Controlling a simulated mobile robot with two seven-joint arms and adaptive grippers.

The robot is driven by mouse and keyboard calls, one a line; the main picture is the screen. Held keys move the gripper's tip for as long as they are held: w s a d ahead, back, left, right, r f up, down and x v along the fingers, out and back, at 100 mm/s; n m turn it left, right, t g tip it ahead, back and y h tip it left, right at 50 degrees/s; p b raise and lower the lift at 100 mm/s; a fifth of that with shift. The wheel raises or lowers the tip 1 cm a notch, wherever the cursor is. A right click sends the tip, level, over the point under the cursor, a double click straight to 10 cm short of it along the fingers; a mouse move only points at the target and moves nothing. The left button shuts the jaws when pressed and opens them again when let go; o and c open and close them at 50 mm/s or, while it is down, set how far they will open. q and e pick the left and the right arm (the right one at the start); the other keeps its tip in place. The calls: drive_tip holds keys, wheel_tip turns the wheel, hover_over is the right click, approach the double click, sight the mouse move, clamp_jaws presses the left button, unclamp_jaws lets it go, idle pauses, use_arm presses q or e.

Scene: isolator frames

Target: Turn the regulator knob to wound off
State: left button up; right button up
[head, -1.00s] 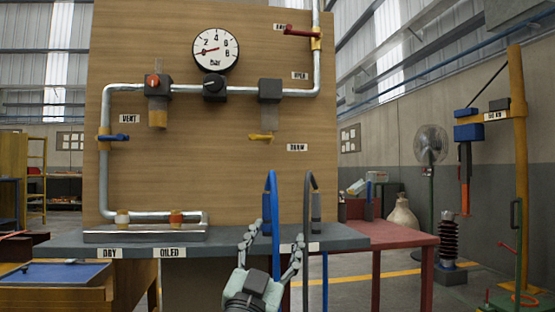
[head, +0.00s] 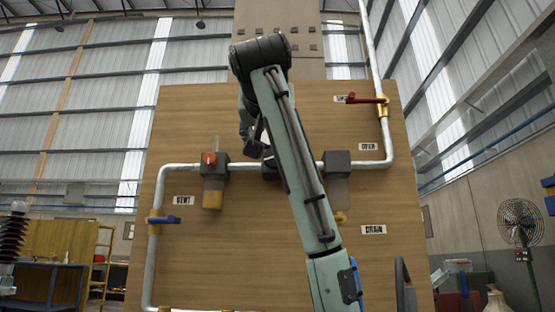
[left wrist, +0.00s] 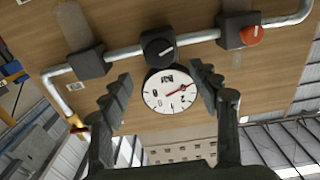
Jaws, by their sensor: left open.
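The regulator knob (left wrist: 158,47) is a round black knob with a pale mark, on the pipe beside the gauge (left wrist: 170,91) in the left wrist view. The gauge's red needle lies toward the right of that picture. My left gripper (left wrist: 160,74) is open, its fingers on either side of the gauge face and short of the knob, with nothing between them. In the head view my left arm reaches up and bends over, with the gripper (head: 252,138) in front of the panel. It hides the gauge and most of the regulator (head: 269,167).
A filter block with an orange knob (head: 209,158) sits left of the regulator, and a dark block (head: 337,163) sits right.

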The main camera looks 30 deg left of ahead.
sight(269, 160)
use_arm(q)
drive_tip(key=x, duration=0.7)
drive_tip(key=shift+w, duration=0.25)
drive_tip(key=shift+a, duration=0.15)
drive_tip(key=shift+c, duration=0.4)
drive_tip(key=c, duration=1.1)
drive_tip(key=shift+o, duration=0.2)
